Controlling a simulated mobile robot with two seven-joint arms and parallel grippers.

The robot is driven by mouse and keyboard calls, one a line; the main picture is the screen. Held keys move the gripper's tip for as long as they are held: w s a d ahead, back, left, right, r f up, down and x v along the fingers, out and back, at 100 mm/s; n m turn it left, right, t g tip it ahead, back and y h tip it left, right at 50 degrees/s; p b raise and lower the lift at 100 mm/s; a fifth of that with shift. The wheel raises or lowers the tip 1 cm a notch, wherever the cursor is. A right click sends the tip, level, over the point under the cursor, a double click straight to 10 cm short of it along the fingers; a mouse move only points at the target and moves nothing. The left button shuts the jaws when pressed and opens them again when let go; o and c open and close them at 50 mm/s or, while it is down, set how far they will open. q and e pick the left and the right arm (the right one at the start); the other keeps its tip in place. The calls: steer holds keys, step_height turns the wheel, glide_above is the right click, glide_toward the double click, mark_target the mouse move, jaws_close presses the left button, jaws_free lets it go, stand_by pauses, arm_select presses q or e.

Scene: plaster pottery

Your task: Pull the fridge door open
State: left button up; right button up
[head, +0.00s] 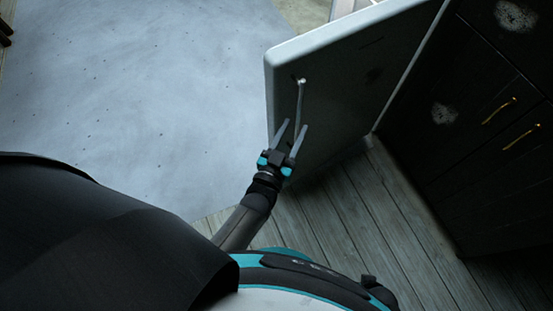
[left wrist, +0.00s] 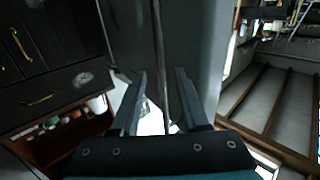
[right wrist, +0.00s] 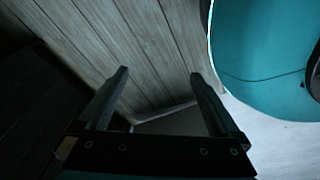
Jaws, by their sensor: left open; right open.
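The grey fridge door (head: 345,90) stands swung open at the upper right of the head view. A long thin metal handle (head: 300,97) runs along its face near the free edge. My left gripper (head: 295,125) is open at the lower part of the handle. In the left wrist view, the handle (left wrist: 159,45) passes between the spread fingers of my left gripper (left wrist: 160,73); I cannot tell if they touch it. My right gripper (right wrist: 159,74) is open and empty above the wood floor, and is not seen in the head view.
Dark cabinets (head: 480,140) with brass pulls stand right of the door. A pale rug (head: 140,90) covers the floor to the left, with bare planks (head: 370,220) below the door. Wooden framing (left wrist: 265,100) shows at the right of the left wrist view.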

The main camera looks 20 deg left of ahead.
arm_select(q)
steer(key=s+a+p, duration=0.1)
steer(key=s+p, duration=0.1)
steer(key=s, duration=0.9)
arm_select(e)
steer(key=s+d, duration=0.2)
steer(key=s, duration=0.2)
steer(key=shift+d+f, duration=0.25)
steer(key=shift+d, duration=0.15)
